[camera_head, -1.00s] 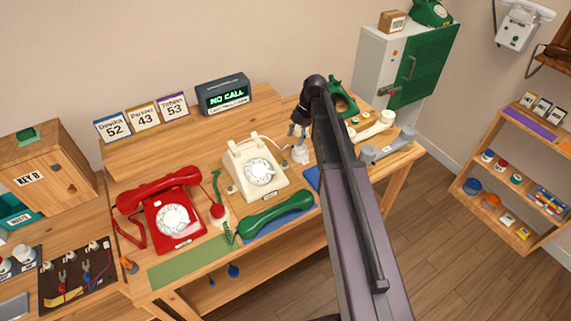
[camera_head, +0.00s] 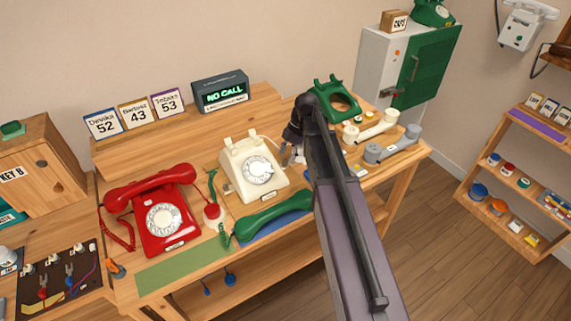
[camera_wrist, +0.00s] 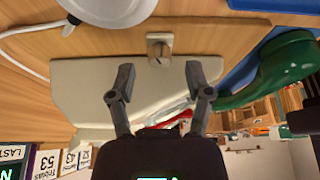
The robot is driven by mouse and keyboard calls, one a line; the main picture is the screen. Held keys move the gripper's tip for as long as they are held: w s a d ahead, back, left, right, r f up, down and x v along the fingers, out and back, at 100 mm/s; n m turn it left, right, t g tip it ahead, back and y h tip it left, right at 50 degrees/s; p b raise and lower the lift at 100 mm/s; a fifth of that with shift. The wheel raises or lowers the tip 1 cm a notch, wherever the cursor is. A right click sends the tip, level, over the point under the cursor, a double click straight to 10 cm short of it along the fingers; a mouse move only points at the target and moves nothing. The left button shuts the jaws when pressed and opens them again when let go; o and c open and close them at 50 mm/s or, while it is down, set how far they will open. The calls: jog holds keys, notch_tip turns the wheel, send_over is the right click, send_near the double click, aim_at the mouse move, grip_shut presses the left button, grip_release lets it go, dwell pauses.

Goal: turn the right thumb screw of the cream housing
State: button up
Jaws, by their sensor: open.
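The cream housing (camera_head: 240,180) is a dial phone on the bench, with a white dial facing up. In the wrist view its flat cream side (camera_wrist: 85,80) fills the middle. A small thumb screw (camera_wrist: 159,47) with a raised grip bar sits on that side, near its edge by the wooden bench. My gripper (camera_wrist: 160,78) is open and empty; its fingers are spread either side of the screw's line, apart from it. In the head view my gripper (camera_head: 287,156) is just right of the cream phone, partly hidden by my arm.
A green handset (camera_head: 270,214) lies in front of the cream phone, also close on the right in the wrist view (camera_wrist: 280,65). A red phone (camera_head: 160,210) stands left. A green housing (camera_head: 336,98) and grey-white parts (camera_head: 390,145) lie right.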

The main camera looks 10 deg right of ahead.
jog(key=shift+b+x, duration=0.7)
jog(key=shift+x, duration=0.35)
jog(key=shift+c, duration=0.3)
grip_shut()
